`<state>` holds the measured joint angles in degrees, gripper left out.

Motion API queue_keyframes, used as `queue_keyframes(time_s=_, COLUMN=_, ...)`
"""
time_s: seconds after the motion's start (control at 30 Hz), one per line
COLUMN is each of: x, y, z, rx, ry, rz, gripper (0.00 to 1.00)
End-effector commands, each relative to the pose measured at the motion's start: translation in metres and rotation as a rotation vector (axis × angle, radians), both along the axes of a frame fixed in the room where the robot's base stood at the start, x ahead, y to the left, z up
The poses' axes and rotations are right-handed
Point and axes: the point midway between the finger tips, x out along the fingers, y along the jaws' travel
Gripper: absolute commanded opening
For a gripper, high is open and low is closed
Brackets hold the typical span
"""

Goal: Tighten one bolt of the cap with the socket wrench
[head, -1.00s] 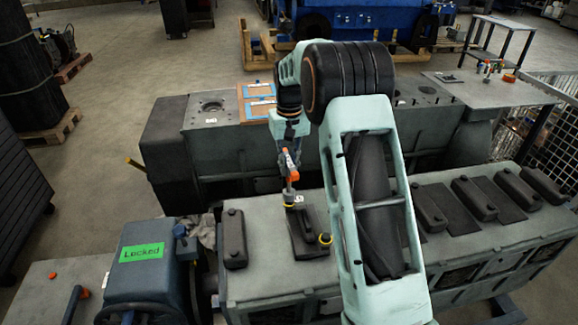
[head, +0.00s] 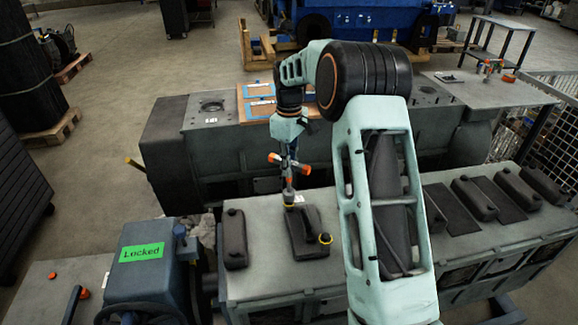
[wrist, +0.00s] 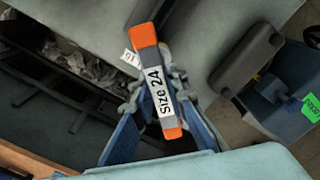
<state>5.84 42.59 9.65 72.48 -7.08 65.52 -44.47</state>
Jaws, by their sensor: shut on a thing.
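The socket wrench (head: 287,175) stands upright in the head view, with orange ends on its crosswise handle. Its lower end is at the rear bolt (head: 289,199) of the dark cap (head: 304,232); I cannot tell exactly how it seats there. The cap's front bolt (head: 325,239) has a yellow ring and is free. My gripper (head: 290,157) points down over the wrench. In the wrist view, my gripper's blue fingers (wrist: 158,95) are shut on the wrench (wrist: 157,90), whose handle reads "Size 24". The socket end is hidden there.
The grey engine block (head: 275,275) carries another dark cap (head: 235,240) at left and several more at right. A second block (head: 220,150) stands behind, with a wooden board on it. A blue machine labelled "Locked" (head: 142,252) is at left.

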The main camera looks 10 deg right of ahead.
Motion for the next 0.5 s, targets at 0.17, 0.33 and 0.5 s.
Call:
queue_keyframes(time_s=0.17, x=0.0004, y=0.0003, z=0.0007, rx=0.002, ry=-0.001, rz=0.134, gripper=0.0)
queue_keyframes(time_s=0.33, x=0.0004, y=-0.0001, z=0.0006, rx=0.001, ry=-0.001, rz=0.261, gripper=0.0)
queue_keyframes(time_s=0.5, x=0.0005, y=0.0003, z=0.0007, rx=0.001, ry=-0.001, rz=0.391, gripper=0.0)
